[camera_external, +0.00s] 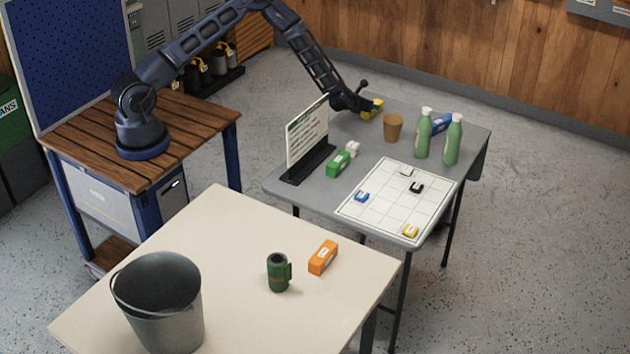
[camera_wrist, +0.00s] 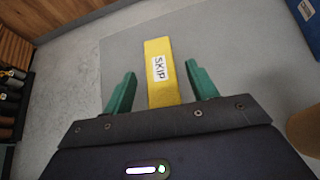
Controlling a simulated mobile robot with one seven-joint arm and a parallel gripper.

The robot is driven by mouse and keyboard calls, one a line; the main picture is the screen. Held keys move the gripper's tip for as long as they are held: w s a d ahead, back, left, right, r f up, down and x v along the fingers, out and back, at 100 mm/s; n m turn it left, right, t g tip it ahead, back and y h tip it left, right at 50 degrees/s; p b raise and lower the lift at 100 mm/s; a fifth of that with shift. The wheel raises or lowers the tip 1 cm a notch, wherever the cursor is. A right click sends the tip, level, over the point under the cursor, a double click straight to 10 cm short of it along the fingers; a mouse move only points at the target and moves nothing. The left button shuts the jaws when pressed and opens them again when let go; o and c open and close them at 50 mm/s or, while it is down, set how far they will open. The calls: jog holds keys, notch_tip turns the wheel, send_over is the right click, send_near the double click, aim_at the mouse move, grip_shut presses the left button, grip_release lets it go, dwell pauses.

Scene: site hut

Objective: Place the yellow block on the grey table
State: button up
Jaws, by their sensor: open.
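The yellow block (camera_external: 373,108) is at the far left corner of the grey table (camera_external: 312,198), partly hidden behind my gripper (camera_external: 362,106) in the external view. In the wrist view the yellow block (camera_wrist: 161,85) carries a white "SKIP" label and lies lengthwise between the two green fingers of my gripper (camera_wrist: 160,88). The fingers are spread, with a gap on each side of the block. The table top (camera_wrist: 120,50) shows around the block. I cannot tell exactly how high the fingers are above it.
Close by are a brown cup (camera_external: 393,127), green bottles (camera_external: 423,135) and a blue box (camera_external: 441,122). A sign in a dark stand (camera_external: 307,140), a green box (camera_external: 338,164) and a gridded board (camera_external: 385,208) with small pieces are nearer. A cream table (camera_external: 220,240) stands in front.

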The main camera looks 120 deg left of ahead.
jog(key=v, duration=0.3)
jog(key=shift+d+r, duration=0.2)
jog(key=shift+d, duration=0.05)
notch_tip(320, 180, up, 7)
jog(key=shift+a+f, duration=0.1)
jog(key=shift+a, duration=0.05)
